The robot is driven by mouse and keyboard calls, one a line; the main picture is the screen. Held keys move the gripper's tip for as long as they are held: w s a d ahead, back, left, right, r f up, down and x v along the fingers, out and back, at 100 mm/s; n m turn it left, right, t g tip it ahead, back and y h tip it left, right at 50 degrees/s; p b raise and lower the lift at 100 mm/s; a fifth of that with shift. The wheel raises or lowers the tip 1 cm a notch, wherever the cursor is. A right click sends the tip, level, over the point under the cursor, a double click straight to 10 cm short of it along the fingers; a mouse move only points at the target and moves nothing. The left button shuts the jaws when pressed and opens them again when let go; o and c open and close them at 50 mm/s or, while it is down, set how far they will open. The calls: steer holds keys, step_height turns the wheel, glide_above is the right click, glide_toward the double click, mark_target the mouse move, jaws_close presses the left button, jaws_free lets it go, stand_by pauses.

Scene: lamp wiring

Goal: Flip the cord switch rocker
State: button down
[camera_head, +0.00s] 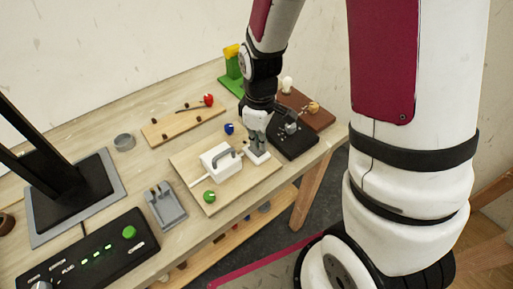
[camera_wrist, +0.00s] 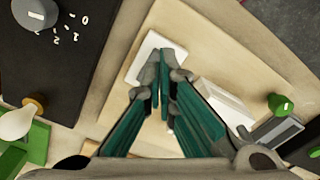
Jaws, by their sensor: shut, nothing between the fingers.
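A light wooden board (camera_head: 235,188) lies on the workbench. A small white block (camera_wrist: 148,57), which looks like the cord switch, sits on it, and its edge also shows in the head view (camera_head: 259,159). My gripper (camera_wrist: 165,72) is shut and empty, its fingertips over the lower right part of the white block. I cannot tell whether the tips touch it. The rocker is not distinguishable, and the fingers hide part of the block. A larger white box (camera_head: 219,160) with a dark grey curved piece on it stands left of my gripper in the head view.
A green knob (camera_head: 209,196) and a blue knob (camera_head: 229,128) are near the white box. A black dial box (camera_head: 293,136) and a brown board (camera_head: 309,108) with a bulb stand close right of my gripper. A grey fixture (camera_head: 165,207) and black control panel (camera_head: 92,254) are front left.

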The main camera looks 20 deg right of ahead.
steer(key=shift+f+b, duration=0.45)
steer(key=shift+f, duration=0.5)
stand_by(0.4)
steer(key=shift+r+p, duration=2.25)
steer(key=shift+r, duration=1.35)
